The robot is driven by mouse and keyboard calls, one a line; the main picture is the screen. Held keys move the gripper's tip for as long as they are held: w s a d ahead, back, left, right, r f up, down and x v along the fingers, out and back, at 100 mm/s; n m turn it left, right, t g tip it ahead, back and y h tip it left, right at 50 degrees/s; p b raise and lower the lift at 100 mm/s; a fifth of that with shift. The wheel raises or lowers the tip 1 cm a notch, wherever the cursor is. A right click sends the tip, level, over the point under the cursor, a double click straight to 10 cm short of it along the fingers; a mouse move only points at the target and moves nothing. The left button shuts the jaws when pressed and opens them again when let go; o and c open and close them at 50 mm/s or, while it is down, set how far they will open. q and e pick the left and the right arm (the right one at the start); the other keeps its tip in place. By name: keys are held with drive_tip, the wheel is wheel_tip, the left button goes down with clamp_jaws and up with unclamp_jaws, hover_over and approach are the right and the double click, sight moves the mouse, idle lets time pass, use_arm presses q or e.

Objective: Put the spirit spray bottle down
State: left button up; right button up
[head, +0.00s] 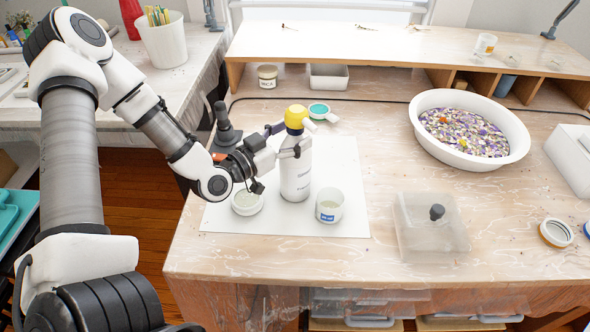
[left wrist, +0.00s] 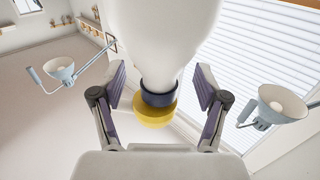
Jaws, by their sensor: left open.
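The spirit spray bottle (head: 296,177) is white with a yellow top. It stands upright on the white mat (head: 345,165) on the workbench. My left gripper (head: 290,147) is at the bottle's upper part, coming in from the left, with its fingers open on either side of it. In the left wrist view the bottle (left wrist: 163,40) fills the upper middle, its dark collar and yellow top pointing down in the picture. The left gripper's two fingers (left wrist: 160,88) stand apart with gaps beside the bottle. My right gripper is not in view.
On the mat, a small white dish (head: 247,203) is left of the bottle and a labelled cup (head: 330,206) right of it. A teal-filled scoop (head: 319,110) lies behind. A white basin of coloured chips (head: 512,140) and a clear box (head: 430,240) stand to the right.

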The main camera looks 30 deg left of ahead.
use_arm(q)
drive_tip(key=shift+w+d, duration=0.3)
drive_tip(key=shift+w, duration=0.35)
drive_tip(key=shift+s+a, duration=0.1)
drive_tip(key=shift+a, duration=0.1)
clamp_jaws()
drive_tip(key=shift+r, duration=0.1)
